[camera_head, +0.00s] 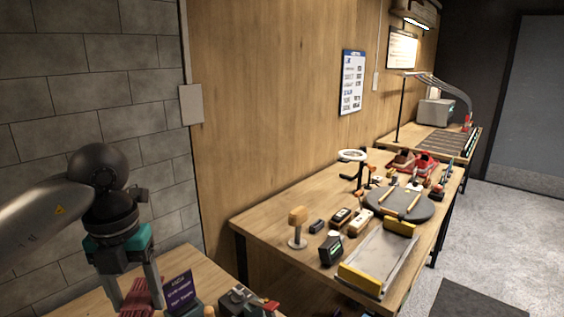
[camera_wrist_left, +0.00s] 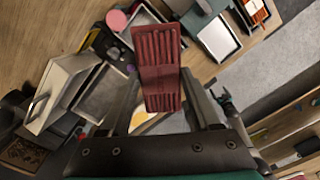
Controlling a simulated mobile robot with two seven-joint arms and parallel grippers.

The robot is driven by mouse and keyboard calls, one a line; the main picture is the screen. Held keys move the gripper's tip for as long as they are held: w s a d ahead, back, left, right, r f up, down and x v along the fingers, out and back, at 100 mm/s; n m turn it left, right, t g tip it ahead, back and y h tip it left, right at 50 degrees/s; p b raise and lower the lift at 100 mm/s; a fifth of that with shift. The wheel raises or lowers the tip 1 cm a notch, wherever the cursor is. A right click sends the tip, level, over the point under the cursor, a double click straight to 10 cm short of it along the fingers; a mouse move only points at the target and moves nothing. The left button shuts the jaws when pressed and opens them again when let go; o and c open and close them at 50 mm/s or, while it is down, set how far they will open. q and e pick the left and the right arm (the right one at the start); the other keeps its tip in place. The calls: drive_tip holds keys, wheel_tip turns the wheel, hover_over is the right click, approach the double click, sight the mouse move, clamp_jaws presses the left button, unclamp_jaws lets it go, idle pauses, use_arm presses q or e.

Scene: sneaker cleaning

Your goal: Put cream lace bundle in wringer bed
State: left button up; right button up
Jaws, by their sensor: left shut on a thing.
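My left gripper (camera_head: 136,292) is at the lower left of the head view, over the near table. Its two fingers are shut on a dark red ribbed bundle (camera_head: 137,303). In the left wrist view the same red bundle (camera_wrist_left: 158,60) sticks out past the fingers, with long ribs and a plain band across its middle. I cannot make out a cream lace bundle in either view. I cannot say for certain which thing is the wringer bed; a grey device with a red handle (camera_head: 245,301) stands right of the gripper, cut off by the frame. My right gripper is not in view.
A purple sign (camera_head: 180,291) stands just right of the held bundle on the near table (camera_head: 206,276). A second table holds a grey tray with yellow ends (camera_head: 378,262), a dark round mat (camera_head: 410,206) and red sneakers (camera_head: 425,163). Grey trays (camera_wrist_left: 104,93) show in the wrist view.

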use_arm(q)
drive_tip(key=m, duration=0.2)
drive_tip(key=d+m, duration=0.1)
drive_tip(key=f+m+b, duration=0.1)
drive_tip(key=m, duration=0.1)
drive_tip(key=shift+s+d+m, duration=0.1)
drive_tip(key=shift+d+m, duration=0.05)
drive_tip(key=shift+m, duration=0.15)
drive_tip(key=m, duration=0.3)
drive_tip(key=d+m, duration=0.1)
drive_tip(key=m, duration=0.1)
drive_tip(key=shift+s+f+b, duration=0.1)
drive_tip(key=shift+f+b, duration=0.25)
drive_tip(key=shift+b, duration=0.05)
drive_tip(key=s+d+f+m+b, duration=0.2)
drive_tip(key=f+m, duration=0.2)
drive_tip(key=m, duration=0.9)
drive_tip(key=s+d+f+m+b, duration=0.2)
drive_tip(key=s+d+f+m, duration=0.1)
drive_tip(key=m, duration=1.1)
drive_tip(key=shift+s+f+b, duration=0.25)
drive_tip(key=shift+f+b, duration=0.05)
drive_tip(key=shift+f, duration=0.4)
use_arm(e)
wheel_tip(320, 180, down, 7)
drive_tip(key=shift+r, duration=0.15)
use_arm(q)
drive_tip(key=shift+d, duration=0.1)
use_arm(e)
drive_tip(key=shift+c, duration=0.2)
